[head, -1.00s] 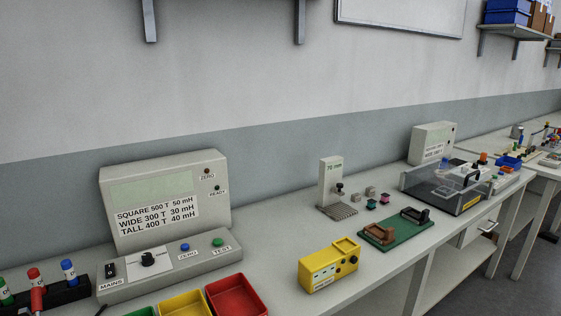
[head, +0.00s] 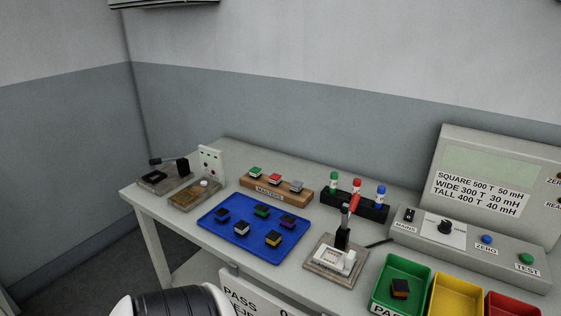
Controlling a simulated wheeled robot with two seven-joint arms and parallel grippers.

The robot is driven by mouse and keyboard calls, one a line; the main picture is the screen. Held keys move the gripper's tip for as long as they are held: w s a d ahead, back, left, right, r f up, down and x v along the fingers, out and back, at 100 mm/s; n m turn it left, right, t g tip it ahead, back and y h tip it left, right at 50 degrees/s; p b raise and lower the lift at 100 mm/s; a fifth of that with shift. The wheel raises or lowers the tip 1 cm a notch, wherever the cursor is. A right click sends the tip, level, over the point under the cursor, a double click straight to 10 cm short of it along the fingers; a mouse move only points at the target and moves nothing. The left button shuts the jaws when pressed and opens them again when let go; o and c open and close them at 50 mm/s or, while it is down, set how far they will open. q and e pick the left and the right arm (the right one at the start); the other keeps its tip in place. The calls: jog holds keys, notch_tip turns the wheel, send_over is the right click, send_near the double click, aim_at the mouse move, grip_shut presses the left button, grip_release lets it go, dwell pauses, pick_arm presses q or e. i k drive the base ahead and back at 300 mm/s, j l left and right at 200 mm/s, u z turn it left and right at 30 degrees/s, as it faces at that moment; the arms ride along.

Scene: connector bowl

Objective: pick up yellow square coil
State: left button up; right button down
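A blue tray (head: 211,230) on the bench holds several small dark coils. The coil at its front right (head: 273,238) shows yellow and looks like the yellow square coil; its exact shape is too small to tell. The other coils there include a green one (head: 261,210), a purple one (head: 287,221), a whitish one (head: 240,228) and a dark bluish one (head: 222,215). Another coil (head: 400,288), dark with orange-brown, lies in the green bin (head: 376,291). Neither of my grippers is in view.
Behind are a wooden block of coloured pieces (head: 266,194) and a marker rack (head: 372,211). A tester (head: 468,233), yellow bin (head: 438,303) and red bin (head: 500,300) are at right.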

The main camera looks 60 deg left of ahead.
aim_at(272, 237)
jog(key=j+u, duration=0.1)
jog(key=u, duration=0.4)
jog(key=i+u, duration=0.1)
jog(key=u, duration=0.4)
jog(key=j+u, duration=0.1)
jog(key=u, duration=0.35)
jog(key=i+u, duration=0.1)
jog(key=u, duration=0.4)
